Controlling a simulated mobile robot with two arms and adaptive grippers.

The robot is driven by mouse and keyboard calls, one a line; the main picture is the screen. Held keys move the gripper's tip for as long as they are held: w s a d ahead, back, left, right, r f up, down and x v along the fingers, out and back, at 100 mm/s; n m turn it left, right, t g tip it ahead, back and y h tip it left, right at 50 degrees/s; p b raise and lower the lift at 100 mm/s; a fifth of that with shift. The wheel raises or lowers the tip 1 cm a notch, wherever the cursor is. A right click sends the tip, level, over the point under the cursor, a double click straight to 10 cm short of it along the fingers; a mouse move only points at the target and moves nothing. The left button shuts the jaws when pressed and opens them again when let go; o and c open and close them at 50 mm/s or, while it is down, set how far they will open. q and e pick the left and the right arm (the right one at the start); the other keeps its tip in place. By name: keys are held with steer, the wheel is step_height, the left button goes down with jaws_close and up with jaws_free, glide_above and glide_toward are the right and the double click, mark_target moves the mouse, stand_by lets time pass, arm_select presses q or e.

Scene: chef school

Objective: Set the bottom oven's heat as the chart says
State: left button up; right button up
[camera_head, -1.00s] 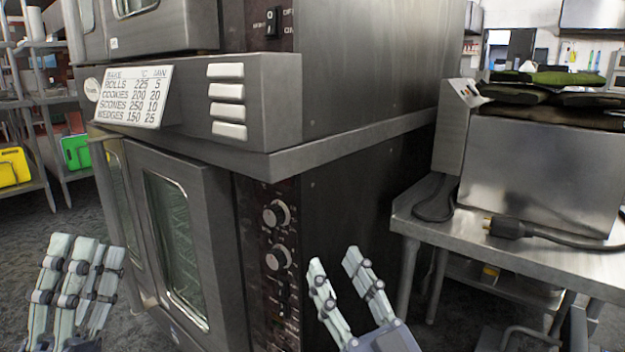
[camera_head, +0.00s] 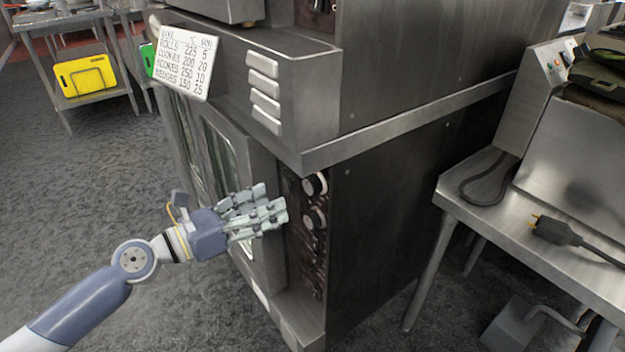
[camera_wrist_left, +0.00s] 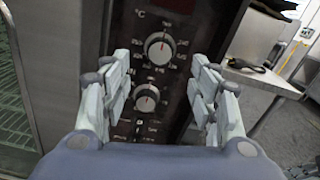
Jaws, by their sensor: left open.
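The bottom oven (camera_head: 390,190) has a dark control panel with an upper knob (camera_head: 314,185) and a lower knob (camera_head: 313,218). In the left wrist view the upper knob (camera_wrist_left: 159,48) sits under a °C mark, and the lower knob (camera_wrist_left: 147,98) is below it. The chart (camera_head: 187,62) lists rolls 225, cookies 200, scones 250 and wedges 150, with minutes beside them. My left gripper (camera_head: 284,213) is open in front of the panel, its fingers on either side of the knobs in the wrist view and holding nothing. My right gripper is out of view.
A steel table (camera_head: 480,205) with a plug and cable (camera_head: 556,232) stands right of the oven. A rack with a yellow board (camera_head: 86,76) is at the far left. The floor (camera_head: 90,210) left of the oven is clear.

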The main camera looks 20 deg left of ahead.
mark_target(308, 185)
arm_select(q)
steer(key=p+x, duration=0.2)
steer(key=x, duration=0.6)
steer(key=shift+w+d+r+p, duration=0.1)
steer(key=shift+w+r+p, duration=0.1)
steer(key=shift+p, duration=0.1)
steer(key=shift+w+d+f, duration=0.15)
steer(key=shift+w+d, duration=0.3)
steer(key=shift+w, duration=0.05)
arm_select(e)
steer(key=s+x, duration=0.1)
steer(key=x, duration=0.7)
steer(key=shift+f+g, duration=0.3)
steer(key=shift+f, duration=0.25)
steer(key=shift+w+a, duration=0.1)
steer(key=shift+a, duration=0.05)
arm_select(q)
steer(key=c, duration=1.1)
